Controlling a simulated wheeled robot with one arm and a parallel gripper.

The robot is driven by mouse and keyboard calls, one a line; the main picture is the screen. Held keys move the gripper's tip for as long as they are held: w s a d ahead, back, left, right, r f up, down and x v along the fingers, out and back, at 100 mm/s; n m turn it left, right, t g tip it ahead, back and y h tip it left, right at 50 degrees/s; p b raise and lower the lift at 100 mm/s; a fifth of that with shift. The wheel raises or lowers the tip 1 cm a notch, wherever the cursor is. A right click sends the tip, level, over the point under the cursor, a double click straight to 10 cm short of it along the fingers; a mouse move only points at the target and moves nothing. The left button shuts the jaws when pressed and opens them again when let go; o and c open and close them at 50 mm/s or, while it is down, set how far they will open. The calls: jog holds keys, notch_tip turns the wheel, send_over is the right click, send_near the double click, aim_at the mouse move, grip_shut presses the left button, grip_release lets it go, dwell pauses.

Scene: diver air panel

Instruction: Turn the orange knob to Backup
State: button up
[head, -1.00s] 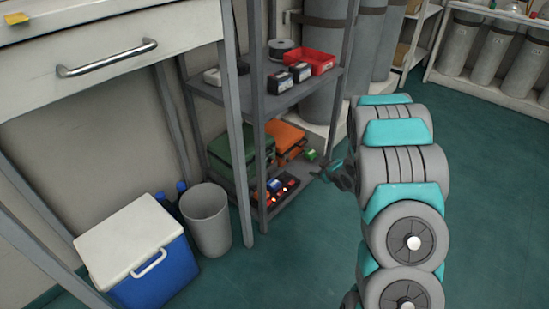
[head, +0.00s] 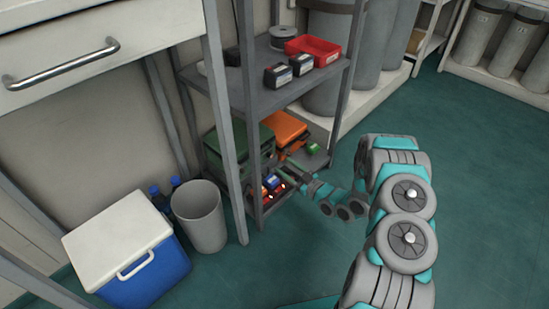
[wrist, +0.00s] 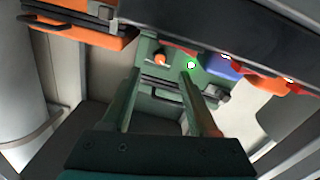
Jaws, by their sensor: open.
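The air panel (head: 268,204) is a dark unit on the lower shelf, with coloured knobs and small glowing lights. An orange knob (head: 263,191) shows at its left end, partly behind the shelf post; what looks like the same orange knob (wrist: 262,83) is at the right in the wrist view. A blue knob (wrist: 219,68) is beside it. The knob's setting and the labels are unreadable. My gripper (wrist: 160,70) is open and empty, its fingers apart in front of a green case (wrist: 160,100). In the head view my gripper (head: 284,166) is by the panel's right end.
The upper shelf (head: 290,93) overhangs the panel, and a grey post (head: 246,110) stands in front. A bin (head: 200,218) and cooler (head: 125,245) are at left. The floor at right is clear.

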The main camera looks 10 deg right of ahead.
aim_at(272, 156)
jog(key=x, duration=0.6)
jog(key=shift+w+a+b, duration=0.25)
jog(key=shift+b, duration=0.05)
grip_shut()
dwell(0.4)
